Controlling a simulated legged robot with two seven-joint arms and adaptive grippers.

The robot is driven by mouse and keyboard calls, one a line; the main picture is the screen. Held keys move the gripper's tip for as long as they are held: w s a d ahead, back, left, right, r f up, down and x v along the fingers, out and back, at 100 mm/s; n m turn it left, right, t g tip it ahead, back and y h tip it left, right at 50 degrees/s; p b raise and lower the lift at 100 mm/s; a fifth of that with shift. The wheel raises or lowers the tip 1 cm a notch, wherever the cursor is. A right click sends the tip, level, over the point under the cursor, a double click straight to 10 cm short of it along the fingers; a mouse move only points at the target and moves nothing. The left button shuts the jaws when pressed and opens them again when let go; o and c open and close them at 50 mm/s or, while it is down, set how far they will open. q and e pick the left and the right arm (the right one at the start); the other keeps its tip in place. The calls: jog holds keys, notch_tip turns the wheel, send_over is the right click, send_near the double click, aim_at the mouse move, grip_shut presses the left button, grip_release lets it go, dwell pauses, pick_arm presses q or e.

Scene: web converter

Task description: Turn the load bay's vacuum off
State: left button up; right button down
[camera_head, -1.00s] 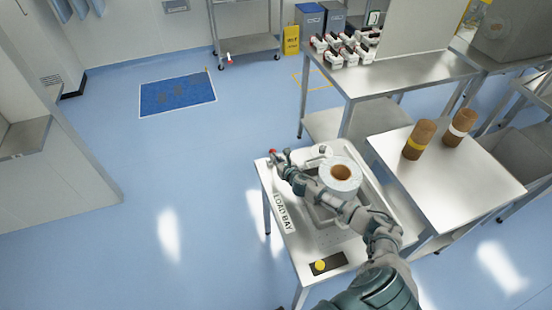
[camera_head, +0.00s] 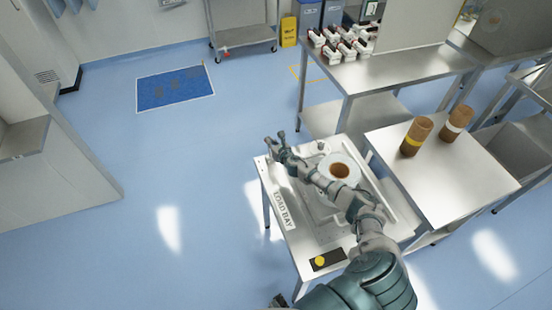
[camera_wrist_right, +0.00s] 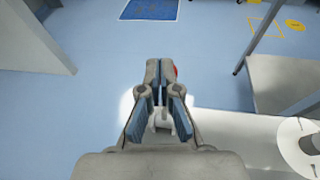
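The load bay is a small metal table with a pale tray and a "LOAD BAY" label (camera_head: 285,210). A white roll with a brown core (camera_head: 340,171) stands on it and also shows in the right wrist view (camera_wrist_right: 306,146). My right gripper (camera_head: 275,140) is over the table's far left corner. In the right wrist view its fingertips (camera_wrist_right: 160,70) are close together, with nothing seen held. A red part (camera_wrist_right: 175,71) shows just behind the right fingertip; its full shape is hidden. A dark piece at the head view's bottom edge (camera_head: 279,301) may be my left gripper.
A black plate with a yellow button (camera_head: 320,261) is at the table's near edge. A side table (camera_head: 460,180) with two brown rolls adjoins on the right. A bench (camera_head: 400,75) with several red-and-white items stands behind.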

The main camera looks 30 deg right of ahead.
jog(key=shift+w+d+f, duration=0.1)
jog(key=shift+w+d, duration=0.2)
jog(key=shift+w, duration=0.1)
pick_arm(q)
jog(key=shift+w+d+r, duration=0.1)
jog(key=shift+w+d, duration=0.15)
jog(key=shift+d, duration=0.15)
pick_arm(e)
jog(key=shift+d, duration=0.4)
pick_arm(q)
jog(key=shift+a, duration=0.15)
pick_arm(e)
jog(key=shift+w+a, duration=0.1)
jog(key=shift+a, duration=0.2)
